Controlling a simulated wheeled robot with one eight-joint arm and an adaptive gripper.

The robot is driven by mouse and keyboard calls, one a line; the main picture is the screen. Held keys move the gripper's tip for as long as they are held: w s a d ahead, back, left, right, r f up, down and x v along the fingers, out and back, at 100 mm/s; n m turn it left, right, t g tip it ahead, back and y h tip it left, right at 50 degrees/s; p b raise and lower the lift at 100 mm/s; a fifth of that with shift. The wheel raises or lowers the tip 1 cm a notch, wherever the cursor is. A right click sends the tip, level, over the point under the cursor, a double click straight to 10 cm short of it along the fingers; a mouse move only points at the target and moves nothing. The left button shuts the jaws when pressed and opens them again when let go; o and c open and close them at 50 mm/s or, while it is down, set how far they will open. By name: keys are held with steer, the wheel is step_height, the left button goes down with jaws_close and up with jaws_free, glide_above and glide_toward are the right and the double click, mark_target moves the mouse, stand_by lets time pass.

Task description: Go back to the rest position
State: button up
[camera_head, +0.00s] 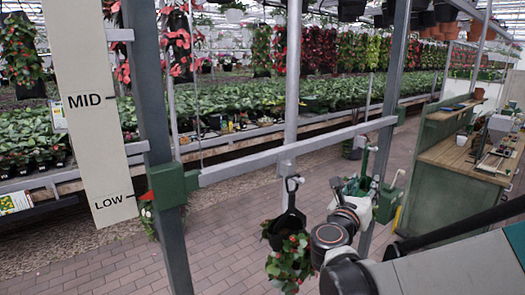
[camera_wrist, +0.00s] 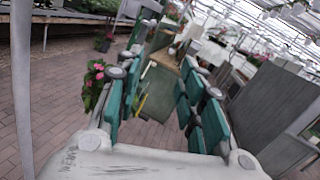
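My gripper (camera_head: 356,188) is in the lower middle of the head view, pointing away over the brick floor. In the wrist view my gripper (camera_wrist: 166,82) has its teal-padded fingers spread wide, with nothing between them. A hanging basket (camera_head: 286,232) with a black pot, green leaves and red flowers hangs by its black hanger from a bracket on the grey rail (camera_head: 290,155). It is just left of my gripper, apart from the fingers as far as I can see. Its pink flowers (camera_wrist: 97,70) show beside the left finger in the wrist view.
A board marked MID and LOW (camera_head: 85,100) stands at left, with a red pointer near LOW. A green bracket (camera_head: 175,186) joins the rail to a dark post (camera_head: 152,90). A green workbench (camera_head: 450,170) stands at right. Brick floor (camera_head: 225,225) is open below.

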steer(key=s+a+r+n+t+y+b, duration=0.15)
steer(key=a+r+n+t+y, duration=0.35)
steer(key=n, duration=0.7)
steer(key=s+a+f+n+g+y+b, duration=0.35)
steer(key=a+n+y, duration=0.4)
steer(key=n, duration=0.45)
steer(key=s+d+f+n+g+h+b, duration=0.1)
steer(key=s+d+f+n+g, duration=0.2)
steer(key=s+f+n+g, duration=0.2)
steer(key=s+d+f+n+g+b, duration=0.2)
steer(key=s+f+n+g, duration=0.3)
steer(key=s+f+n, duration=0.6)
steer(key=s+d+f, duration=0.1)
steer(key=s+f, duration=0.4)
steer(key=s, duration=0.1)
steer(key=shift+s+n+h, duration=0.2)
steer(key=shift+n+h, duration=0.15)
steer(key=shift+n, duration=0.05)
